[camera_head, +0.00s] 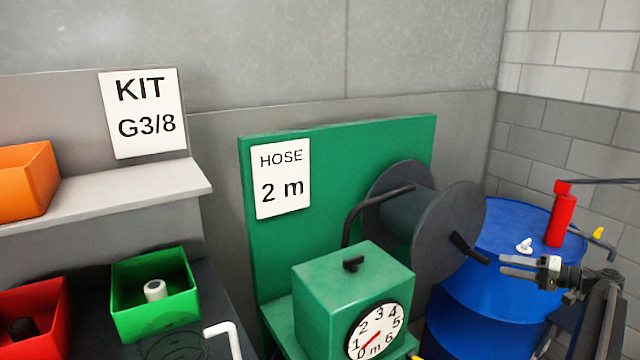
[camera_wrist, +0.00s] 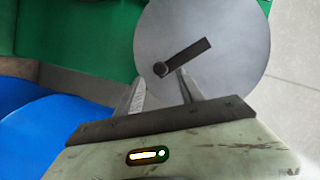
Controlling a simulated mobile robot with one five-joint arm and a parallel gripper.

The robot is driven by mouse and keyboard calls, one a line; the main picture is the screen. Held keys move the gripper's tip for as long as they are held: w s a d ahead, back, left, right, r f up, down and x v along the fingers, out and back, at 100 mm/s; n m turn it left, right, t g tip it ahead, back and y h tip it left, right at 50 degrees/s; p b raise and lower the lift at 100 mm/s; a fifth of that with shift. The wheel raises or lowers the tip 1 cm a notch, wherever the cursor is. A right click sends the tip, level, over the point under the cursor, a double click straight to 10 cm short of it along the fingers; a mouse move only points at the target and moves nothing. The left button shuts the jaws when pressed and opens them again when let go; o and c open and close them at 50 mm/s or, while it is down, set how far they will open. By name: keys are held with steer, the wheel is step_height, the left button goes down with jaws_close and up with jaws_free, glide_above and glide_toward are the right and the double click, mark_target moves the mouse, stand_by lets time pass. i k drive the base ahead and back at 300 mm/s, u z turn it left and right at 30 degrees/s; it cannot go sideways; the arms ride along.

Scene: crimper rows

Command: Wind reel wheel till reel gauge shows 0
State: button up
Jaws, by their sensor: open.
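The reel wheel (camera_head: 452,225) is a dark grey disc on the right end of the hose reel. It also fills the top of the wrist view (camera_wrist: 215,75). A black crank handle (camera_head: 468,248) sticks out from it; the wrist view shows its bar (camera_wrist: 188,55) with a round end at lower left. The reel gauge (camera_head: 375,332) is a white dial on a green box, cut off at the bottom; its red needle points lower left, between 0 and 1. My gripper (camera_head: 502,265) is open, tips close to the handle's end. In the wrist view (camera_wrist: 160,77) the round end appears between the fingertips; contact is unclear.
A blue drum (camera_head: 515,232) with a red bottle (camera_head: 561,220) stands behind my gripper. The green HOSE 2 m panel (camera_head: 340,150) backs the reel. The green gauge box (camera_head: 350,270) sits in front of it. Green (camera_head: 155,318) and red (camera_head: 50,300) bins lie left.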

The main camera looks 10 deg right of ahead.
mark_target(449, 231)
steer(key=k, duration=0.95)
